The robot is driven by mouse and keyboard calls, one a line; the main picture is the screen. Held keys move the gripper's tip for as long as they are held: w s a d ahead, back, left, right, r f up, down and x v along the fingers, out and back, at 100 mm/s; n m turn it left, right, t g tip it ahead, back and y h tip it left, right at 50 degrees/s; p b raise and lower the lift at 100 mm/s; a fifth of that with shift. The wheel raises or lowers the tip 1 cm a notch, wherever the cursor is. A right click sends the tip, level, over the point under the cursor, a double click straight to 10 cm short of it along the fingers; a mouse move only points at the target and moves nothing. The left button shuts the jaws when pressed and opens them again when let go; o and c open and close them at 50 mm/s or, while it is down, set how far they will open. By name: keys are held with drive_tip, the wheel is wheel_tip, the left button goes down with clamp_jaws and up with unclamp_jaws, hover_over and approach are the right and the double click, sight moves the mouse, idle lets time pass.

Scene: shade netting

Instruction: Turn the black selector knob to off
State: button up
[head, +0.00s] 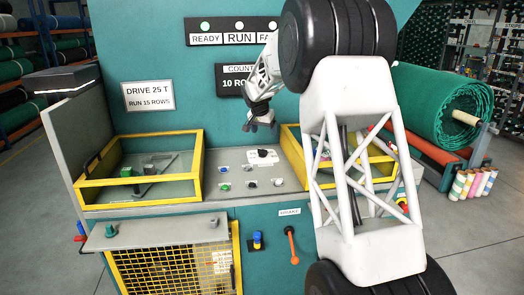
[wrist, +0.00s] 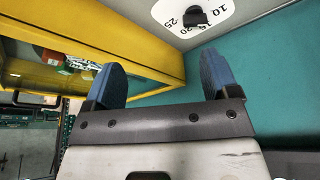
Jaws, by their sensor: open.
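A black knob (head: 262,153) stands on a white dial plate at the back of the grey control panel. In the wrist view the black knob (wrist: 195,17) shows at the top edge, with 10, 15, 20 and 25 printed around it. No off mark is readable there. Smaller dark round controls (head: 251,183) sit nearer the front of the panel; I cannot tell whether one is a selector. My gripper (head: 260,125) is above and behind the dial, apart from it. In the wrist view its blue fingers (wrist: 162,72) are spread wide with nothing between them.
Yellow-framed guards (head: 140,180) stand left and right of the panel (head: 238,199). One yellow frame (wrist: 170,45) crosses the wrist view. A teal machine wall (head: 165,55) rises behind. An orange brake lever (head: 292,246) is on the front face.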

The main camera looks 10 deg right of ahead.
drive_tip(key=m, duration=0.1)
approach(262, 150)
drive_tip(key=f, duration=0.2)
drive_tip(key=shift+w+d+r, duration=0.15)
drive_tip(key=shift+w+d, duration=0.05)
drive_tip(key=shift+w, duration=0.3)
drive_tip(key=shift+x, duration=3.85)
drive_tip(key=shift+d, duration=0.1)
drive_tip(key=c, duration=0.9)
